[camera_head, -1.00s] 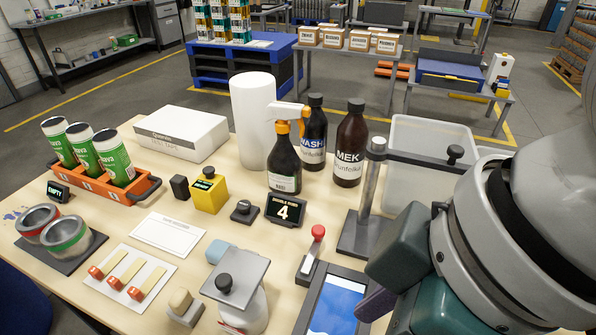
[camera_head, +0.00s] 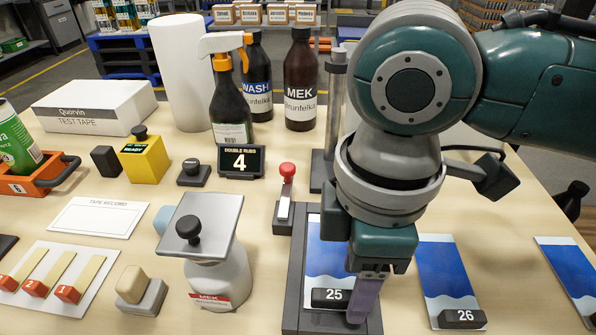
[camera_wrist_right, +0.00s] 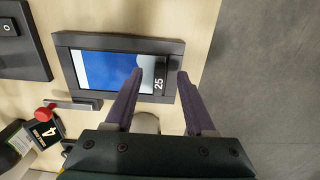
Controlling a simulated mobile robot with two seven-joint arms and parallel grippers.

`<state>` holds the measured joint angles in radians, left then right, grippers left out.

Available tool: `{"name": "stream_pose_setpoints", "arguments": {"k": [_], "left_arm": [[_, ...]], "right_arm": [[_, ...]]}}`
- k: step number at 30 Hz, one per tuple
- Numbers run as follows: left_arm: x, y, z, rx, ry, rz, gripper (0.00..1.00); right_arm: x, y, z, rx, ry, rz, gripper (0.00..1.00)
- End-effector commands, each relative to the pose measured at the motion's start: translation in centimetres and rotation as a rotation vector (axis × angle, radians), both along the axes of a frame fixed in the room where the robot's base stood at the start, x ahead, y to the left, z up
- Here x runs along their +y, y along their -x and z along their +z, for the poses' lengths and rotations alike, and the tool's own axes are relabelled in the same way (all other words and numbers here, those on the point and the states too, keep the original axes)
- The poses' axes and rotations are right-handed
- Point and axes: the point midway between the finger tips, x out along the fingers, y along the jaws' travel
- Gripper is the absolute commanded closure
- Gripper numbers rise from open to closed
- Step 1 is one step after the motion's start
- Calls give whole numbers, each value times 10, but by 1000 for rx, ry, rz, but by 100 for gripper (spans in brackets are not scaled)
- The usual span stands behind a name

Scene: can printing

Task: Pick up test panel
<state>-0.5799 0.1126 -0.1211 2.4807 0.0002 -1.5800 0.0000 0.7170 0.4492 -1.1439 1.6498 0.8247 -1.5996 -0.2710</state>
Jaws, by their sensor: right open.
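A blue and white test panel (camera_head: 320,262) lies in a dark frame (camera_head: 290,290) at the front middle. A black block marked 25 (camera_head: 327,298) sits at the panel's near end. My right gripper (camera_head: 364,300) points down at that end, one purple finger beside the block, and its arm hides part of the panel. In the right wrist view the fingers are apart and empty, with the block (camera_wrist_right: 160,78) between their tips; whether they touch it I cannot tell. The panel also shows in the right wrist view (camera_wrist_right: 105,68). My left gripper is out of view.
A panel with block 26 (camera_head: 445,270) and another panel (camera_head: 572,270) lie to the right. A red-knobbed lever (camera_head: 286,185) and a white MEK dispenser (camera_head: 218,270) stand left of the frame. Bottles marked WASH (camera_head: 256,90) and MEK (camera_head: 300,85) stand behind.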

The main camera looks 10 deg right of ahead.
Motion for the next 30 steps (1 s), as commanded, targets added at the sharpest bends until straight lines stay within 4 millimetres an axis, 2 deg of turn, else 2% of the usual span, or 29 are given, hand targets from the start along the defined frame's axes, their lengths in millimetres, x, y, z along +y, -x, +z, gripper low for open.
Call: {"name": "stream_pose_setpoints", "arguments": {"k": [1,5,13,27,30], "left_arm": [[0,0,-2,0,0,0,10],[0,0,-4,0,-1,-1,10],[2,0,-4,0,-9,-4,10],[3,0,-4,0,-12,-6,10],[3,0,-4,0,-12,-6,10]], "right_arm": [[1,0,-10,3,2,-1,45],[1,0,-24,0,1,0,45],[1,0,-27,-2,1,2,45],[0,0,-26,-2,1,1,98],[0,0,-26,-2,1,1,100]]}}
